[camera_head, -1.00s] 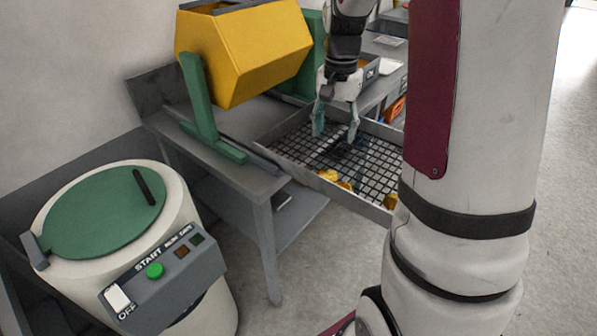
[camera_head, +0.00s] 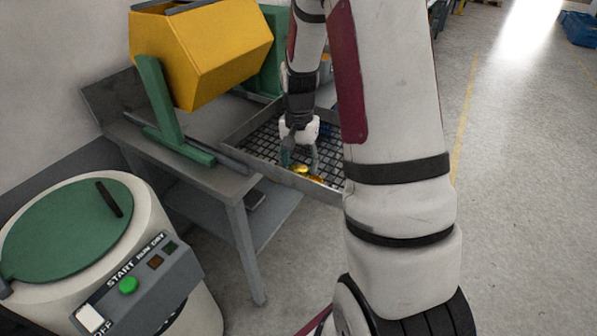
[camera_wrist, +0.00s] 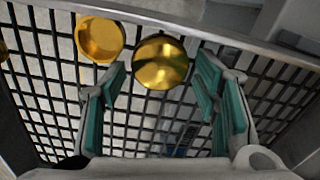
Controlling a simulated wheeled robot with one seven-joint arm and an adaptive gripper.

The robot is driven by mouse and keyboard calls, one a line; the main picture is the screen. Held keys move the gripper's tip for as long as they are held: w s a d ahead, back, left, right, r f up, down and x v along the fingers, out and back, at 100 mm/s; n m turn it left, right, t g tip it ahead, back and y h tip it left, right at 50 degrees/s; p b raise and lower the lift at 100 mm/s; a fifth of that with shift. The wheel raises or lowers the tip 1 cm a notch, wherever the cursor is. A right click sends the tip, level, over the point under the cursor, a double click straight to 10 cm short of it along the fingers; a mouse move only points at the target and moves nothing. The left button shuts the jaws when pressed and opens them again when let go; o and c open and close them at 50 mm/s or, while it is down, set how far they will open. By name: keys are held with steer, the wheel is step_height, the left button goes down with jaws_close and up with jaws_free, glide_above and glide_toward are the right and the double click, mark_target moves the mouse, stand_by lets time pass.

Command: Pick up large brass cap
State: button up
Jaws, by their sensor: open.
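Two round brass pieces lie on the black grid of the tray near its wall. In the wrist view, a domed, shiny brass cap (camera_wrist: 160,61) sits just beyond and between my fingertips, and a flatter, dish-like brass piece (camera_wrist: 99,39) lies to its left. The domed one looks slightly larger; I cannot tell for sure which is the large cap. My gripper (camera_wrist: 160,88) is open and empty, pointing down with teal finger pads on both sides. In the head view, my gripper (camera_head: 300,162) is low over the tray, with brass pieces (camera_head: 303,170) just by its fingertips, partly hidden.
The tray (camera_head: 262,168) has a raised metal wall close to the brass pieces. A yellow tumbler (camera_head: 205,50) on green supports stands on the bench to the left. A white drum with a green lid (camera_head: 65,225) stands at the front left. Another brass piece shows at the wrist view's left edge (camera_wrist: 3,50).

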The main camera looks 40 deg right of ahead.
steer(key=shift+f, duration=0.35)
steer(key=shift+c, duration=0.6)
steer(key=c, duration=0.8)
steer(key=shift+c, duration=0.2)
